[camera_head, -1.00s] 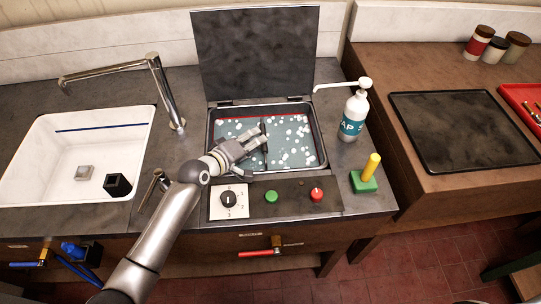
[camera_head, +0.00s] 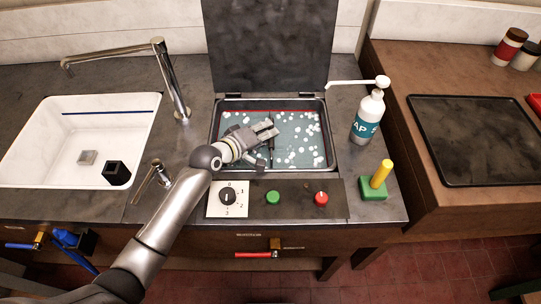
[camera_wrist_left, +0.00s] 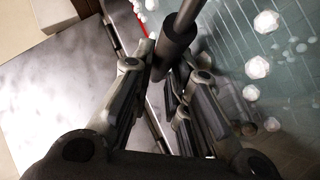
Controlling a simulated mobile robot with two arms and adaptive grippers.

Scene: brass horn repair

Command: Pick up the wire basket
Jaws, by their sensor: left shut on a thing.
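The wire basket sits in a liquid-filled tank (camera_head: 225,160) with white foam spots. Its thin wires (camera_wrist_left: 255,45) show faintly under the liquid in the left wrist view, and most of it is hard to make out. Its dark handle grip (camera_wrist_left: 176,52) on a grey rod lies between the fingers of my left gripper (camera_wrist_left: 165,75). In the head view my left gripper (camera_head: 268,132) is over the middle of the tank, shut on this handle. The fingers cover part of the handle. My right gripper is not in view.
A raised dark lid (camera_head: 265,45) stands behind the tank. A soap bottle (camera_head: 367,118) and a green block with a yellow peg (camera_head: 375,187) stand to the right. A control panel (camera_head: 297,198) runs along the front. A white sink (camera_head: 40,150) and faucet (camera_head: 172,80) are left.

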